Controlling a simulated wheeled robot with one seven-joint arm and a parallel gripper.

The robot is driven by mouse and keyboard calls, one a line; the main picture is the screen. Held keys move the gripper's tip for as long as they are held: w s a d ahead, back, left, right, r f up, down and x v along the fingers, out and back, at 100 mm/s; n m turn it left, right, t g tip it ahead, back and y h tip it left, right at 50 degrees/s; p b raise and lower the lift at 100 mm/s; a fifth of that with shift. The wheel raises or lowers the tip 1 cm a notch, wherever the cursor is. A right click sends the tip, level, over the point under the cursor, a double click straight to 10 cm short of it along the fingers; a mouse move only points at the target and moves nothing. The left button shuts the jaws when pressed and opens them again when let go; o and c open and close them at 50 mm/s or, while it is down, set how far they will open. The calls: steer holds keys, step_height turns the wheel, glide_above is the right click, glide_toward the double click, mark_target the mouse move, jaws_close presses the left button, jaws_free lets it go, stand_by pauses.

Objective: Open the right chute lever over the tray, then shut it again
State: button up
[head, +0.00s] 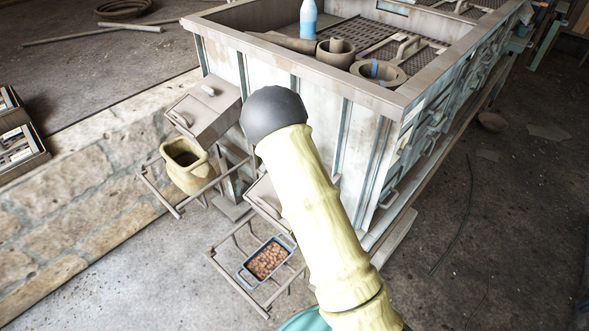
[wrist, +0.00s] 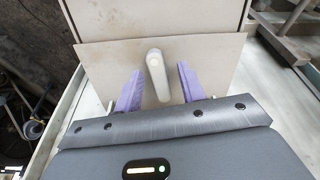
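The lever (wrist: 157,76) is a pale grey rounded handle on the flat chute plate (wrist: 215,60), in the middle of the wrist view. My gripper (wrist: 159,69) has two purple fingers, one on each side of the lever, with visible gaps to it. It is open and holds nothing. In the head view my cream arm hides the gripper, the lever and most of the right chute (head: 263,196). The tray (head: 248,277) is a small dark-rimmed pan of brown pellets, on a wire rack below the right chute.
The left chute (head: 207,113) has its own lever (head: 208,89) and a yellowish pot (head: 187,173) on a rack below. A large workbench (head: 360,83) with bowls and a blue bottle (head: 308,20) stands behind. A low stone wall (head: 70,195) runs along the left.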

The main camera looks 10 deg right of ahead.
steer(key=v, duration=1.7)
steer(key=shift+r, duration=0.15)
steer(key=shift+s, duration=0.1)
steer(key=c, duration=0.4)
steer(key=shift+s+d, duration=0.2)
steer(key=shift+s, duration=0.05)
steer(key=c, duration=0.3)
steer(key=s+d+n, duration=0.1)
steer(key=s, duration=0.1)
steer(key=s+d+n+y, duration=0.1)
steer(key=s, duration=0.2)
steer(key=s+d, duration=0.1)
steer(key=s, duration=0.2)
steer(key=shift+s+d+f+n+y, duration=0.1)
steer(key=shift+d+f+n+y, duration=0.1)
steer(key=shift+f+n+y, duration=0.15)
jaws_close()
steer(key=s+d+f+n, duration=0.1)
steer(key=s+n, duration=0.5)
steer(key=s, duration=1.2)
steer(key=shift+f+t+y, duration=0.3)
steer(key=shift+t+y, duration=0.1)
steer(key=shift+y, duration=0.05)
